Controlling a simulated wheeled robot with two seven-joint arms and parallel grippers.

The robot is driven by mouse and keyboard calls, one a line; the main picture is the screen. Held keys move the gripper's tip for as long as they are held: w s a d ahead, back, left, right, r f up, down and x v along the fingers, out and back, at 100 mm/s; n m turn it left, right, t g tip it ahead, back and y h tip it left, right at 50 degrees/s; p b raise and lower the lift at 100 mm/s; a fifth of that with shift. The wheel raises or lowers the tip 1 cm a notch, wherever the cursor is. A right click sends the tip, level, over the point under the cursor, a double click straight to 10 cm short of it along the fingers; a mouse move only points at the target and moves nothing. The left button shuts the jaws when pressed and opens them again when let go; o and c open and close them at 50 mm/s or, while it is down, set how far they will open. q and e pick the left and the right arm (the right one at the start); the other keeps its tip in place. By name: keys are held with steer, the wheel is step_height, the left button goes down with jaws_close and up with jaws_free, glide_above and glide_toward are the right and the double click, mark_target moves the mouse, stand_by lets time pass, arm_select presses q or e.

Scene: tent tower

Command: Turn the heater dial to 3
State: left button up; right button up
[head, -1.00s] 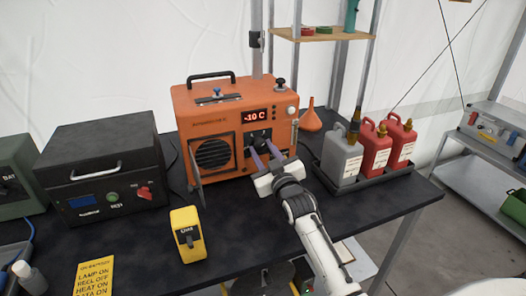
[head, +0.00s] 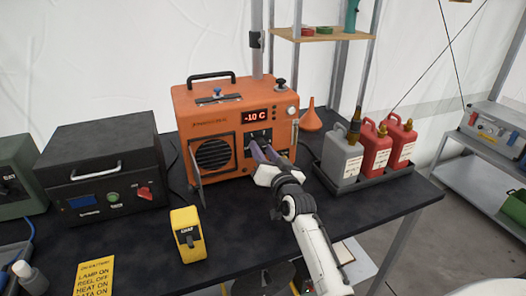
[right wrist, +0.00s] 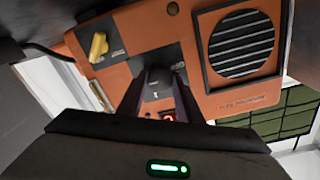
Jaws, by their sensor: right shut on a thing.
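The orange heater (head: 235,101) stands on the black table, with a red display (head: 257,117) that appears to read -1.0 C. My right gripper (head: 263,152) is at the dark control panel below the display, its fingers largely hiding the dial in the head view. In the right wrist view the gripper (right wrist: 160,92) is shut on the small dark dial (right wrist: 158,84) between its fingertips. The number the dial points to cannot be read. My left gripper is out of view.
A black case (head: 100,160) and a yellow device (head: 187,235) are farther left. Red and grey canisters (head: 340,158) stand in a tray at right. A yellow lever (right wrist: 98,47) shows in the wrist view.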

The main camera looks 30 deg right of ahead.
stand_by(0.5)
steer(key=o, duration=1)
steer(key=shift+o, duration=0.2)
step_height(320, 180, up, 10)
